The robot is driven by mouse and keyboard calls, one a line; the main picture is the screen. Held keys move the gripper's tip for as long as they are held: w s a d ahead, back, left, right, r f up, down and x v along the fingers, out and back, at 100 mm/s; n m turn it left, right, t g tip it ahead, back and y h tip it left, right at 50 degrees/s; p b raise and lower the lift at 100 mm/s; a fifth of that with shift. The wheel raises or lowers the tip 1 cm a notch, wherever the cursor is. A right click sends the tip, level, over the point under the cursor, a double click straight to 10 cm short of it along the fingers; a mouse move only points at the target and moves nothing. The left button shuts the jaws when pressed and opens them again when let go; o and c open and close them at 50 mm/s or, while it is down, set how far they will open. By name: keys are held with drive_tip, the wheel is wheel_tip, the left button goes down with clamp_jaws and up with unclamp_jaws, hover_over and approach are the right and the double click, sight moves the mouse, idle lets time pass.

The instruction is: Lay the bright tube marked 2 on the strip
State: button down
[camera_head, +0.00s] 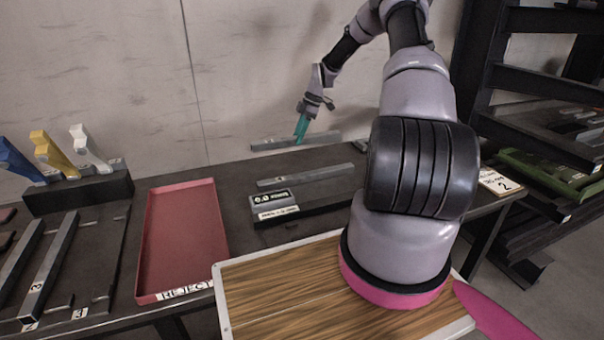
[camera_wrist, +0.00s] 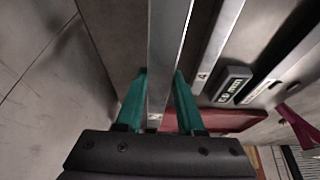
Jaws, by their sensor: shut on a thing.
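My gripper (camera_head: 300,137), with teal fingers, is shut on a long grey metal tube (camera_head: 273,144). It holds the tube level, above the back of the dark table. In the wrist view the held tube (camera_wrist: 166,50) runs between the teal fingers. A small white mark on it there may be a 2, but it is partly hidden and too small to be sure. Another grey tube (camera_head: 305,177), marked 4 in the wrist view (camera_wrist: 216,45), lies at the detector box (camera_head: 272,204) with the digital display. I cannot tell which surface is the strip.
A red tray (camera_head: 222,258) labelled REJECT stands left of the detector. Further left are a rack (camera_head: 113,245) with several tubes and a dark block (camera_head: 80,193) with blue, yellow and white-handled tools. A card (camera_head: 497,182) marked 2 is at the right. A wall stands close behind.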

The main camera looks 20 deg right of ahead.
drive_tip(key=shift+w+d+n, duration=0.2)
drive_tip(key=shift+n, duration=0.1)
drive_tip(key=shift+f, duration=0.25)
wheel_tip(320, 180, down, 10)
drive_tip(key=shift+d+r, duration=0.1)
drive_tip(key=shift+r, duration=0.15)
drive_tip(key=c, duration=0.5)
unclamp_jaws()
drive_tip(key=shift+r, duration=0.1)
